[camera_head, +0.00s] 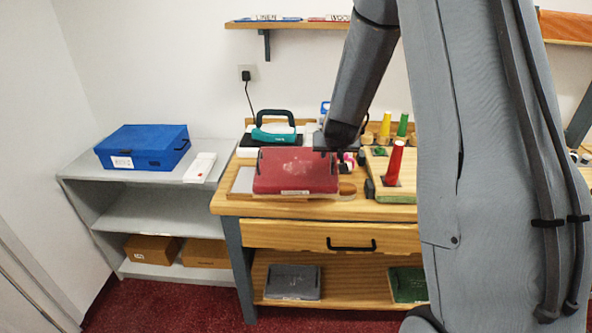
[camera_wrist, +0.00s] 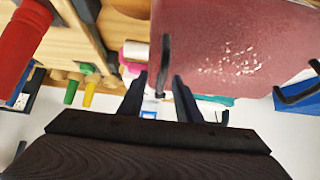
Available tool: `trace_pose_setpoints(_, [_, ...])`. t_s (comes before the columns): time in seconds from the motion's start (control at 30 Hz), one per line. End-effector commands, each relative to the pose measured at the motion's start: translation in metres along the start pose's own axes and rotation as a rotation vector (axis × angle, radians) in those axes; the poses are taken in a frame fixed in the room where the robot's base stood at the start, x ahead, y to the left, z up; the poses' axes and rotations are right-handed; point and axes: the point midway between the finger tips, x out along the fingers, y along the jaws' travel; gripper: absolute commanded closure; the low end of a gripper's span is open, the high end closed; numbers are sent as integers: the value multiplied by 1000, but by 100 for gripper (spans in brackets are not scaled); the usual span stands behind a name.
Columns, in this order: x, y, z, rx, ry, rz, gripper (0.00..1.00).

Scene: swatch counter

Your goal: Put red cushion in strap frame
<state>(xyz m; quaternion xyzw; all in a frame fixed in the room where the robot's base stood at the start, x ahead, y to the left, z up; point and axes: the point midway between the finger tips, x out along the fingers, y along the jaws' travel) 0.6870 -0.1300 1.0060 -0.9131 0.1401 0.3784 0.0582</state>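The red cushion (camera_head: 295,170) is a flat dark-red block with a white label on its front edge and black strap-like pieces at its left and right ends. In the head view it lies above a pale grey plate (camera_head: 243,182) at the left of the counter; whether that plate is part of the strap frame I cannot tell. My gripper (camera_head: 335,145) is at the cushion's right rear corner. In the wrist view the cushion (camera_wrist: 235,45) fills the upper right. My gripper's fingers (camera_wrist: 160,85) stand apart, with a black strap or handle between them and gaps showing beside it.
A red cone (camera_head: 394,163) stands on a board to the right, with yellow and green cones (camera_head: 403,124) behind. A teal iron-like object (camera_head: 273,130) stands behind the cushion. A blue box (camera_head: 143,147) sits on the grey shelf. Grey (camera_head: 292,282) and green blocks lie below.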

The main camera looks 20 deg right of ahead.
Motion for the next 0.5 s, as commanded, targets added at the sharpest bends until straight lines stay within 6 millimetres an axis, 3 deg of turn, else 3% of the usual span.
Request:
trace_pose_setpoints(0.2, [0, 0, 0, 0, 0, 0, 70])
trace_pose_setpoints(0.37, [0, 0, 0, 0, 0, 0, 97])
trace_pose_setpoints(0.5, [0, 0, 0, 0, 0, 0, 100])
